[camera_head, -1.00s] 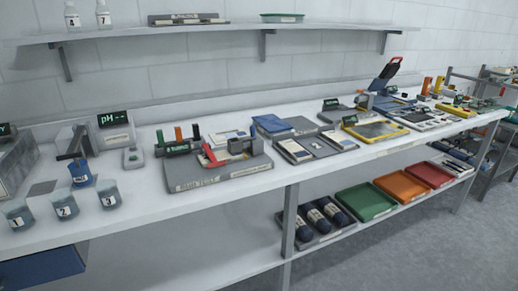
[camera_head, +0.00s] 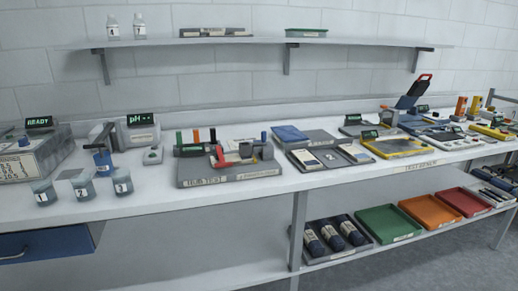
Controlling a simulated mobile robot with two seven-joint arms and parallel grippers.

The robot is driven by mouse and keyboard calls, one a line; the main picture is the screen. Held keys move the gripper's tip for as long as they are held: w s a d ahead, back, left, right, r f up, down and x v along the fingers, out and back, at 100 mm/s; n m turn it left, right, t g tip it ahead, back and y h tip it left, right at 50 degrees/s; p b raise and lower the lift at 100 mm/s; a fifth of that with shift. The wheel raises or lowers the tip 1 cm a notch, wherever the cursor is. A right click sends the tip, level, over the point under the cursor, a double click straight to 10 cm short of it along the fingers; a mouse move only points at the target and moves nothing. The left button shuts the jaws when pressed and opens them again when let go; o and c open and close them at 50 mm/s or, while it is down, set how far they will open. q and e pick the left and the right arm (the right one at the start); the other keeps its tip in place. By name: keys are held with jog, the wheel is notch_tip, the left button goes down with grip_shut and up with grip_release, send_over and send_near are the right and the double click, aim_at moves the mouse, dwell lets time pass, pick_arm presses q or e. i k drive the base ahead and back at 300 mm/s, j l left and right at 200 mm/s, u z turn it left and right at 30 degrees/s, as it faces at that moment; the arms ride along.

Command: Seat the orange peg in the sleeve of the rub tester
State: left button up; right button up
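The orange peg (camera_head: 196,136) stands upright between a green peg (camera_head: 179,138) and a blue peg (camera_head: 212,135) in a small dark rack with a green display (camera_head: 190,149). The rack is at the back of a grey base labelled "RUB TEST" (camera_head: 230,181), which I take for the rub tester. A red arm (camera_head: 219,157) and a dark grey block (camera_head: 263,151) sit on this base. I cannot make out the sleeve at this size. Neither of my grippers is in view.
Numbered beakers (camera_head: 44,193) and a pH meter (camera_head: 141,130) stand left of the tester. A wall shelf (camera_head: 270,42) runs above the bench (camera_head: 330,183). The bench front before the tester is clear.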

aim_at(195, 169)
jog(key=i+j+z, duration=0.15)
jog(key=i+j, duration=0.15)
jog(key=j, duration=0.15)
jog(key=i+j+z, duration=0.1)
jog(key=i+j, duration=0.2)
jog(key=j, duration=0.15)
